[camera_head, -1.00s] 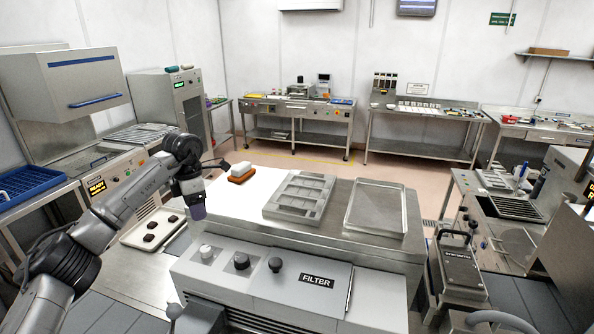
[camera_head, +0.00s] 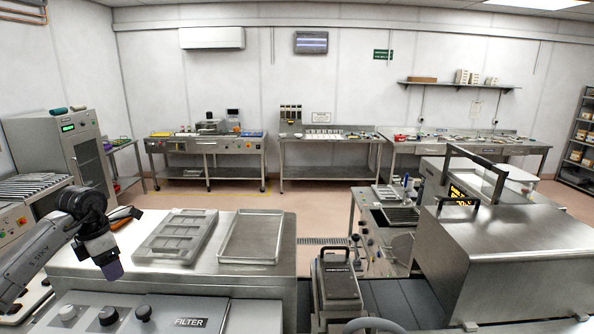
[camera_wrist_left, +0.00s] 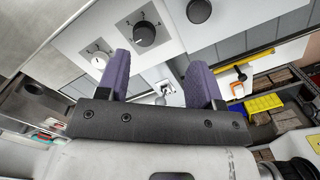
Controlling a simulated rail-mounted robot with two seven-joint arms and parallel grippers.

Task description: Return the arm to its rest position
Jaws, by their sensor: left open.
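My left arm comes in from the left edge in the head view. Its gripper (camera_head: 112,268) hangs, pointing down, at the left end of the steel bench, behind the front panel's knobs. In the left wrist view the two purple fingers (camera_wrist_left: 160,82) stand apart with nothing between them. Beyond them in that view is a pale panel with dark knobs (camera_wrist_left: 143,33). My right gripper does not show in either view.
A grey mould tray (camera_head: 175,238) and a shallow metal tray (camera_head: 251,238) lie on the bench close to the left gripper. The FILTER panel (camera_head: 187,318) is in front. A steel hooded machine (camera_head: 505,262) stands at the right. Open floor (camera_head: 315,192) lies behind the bench.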

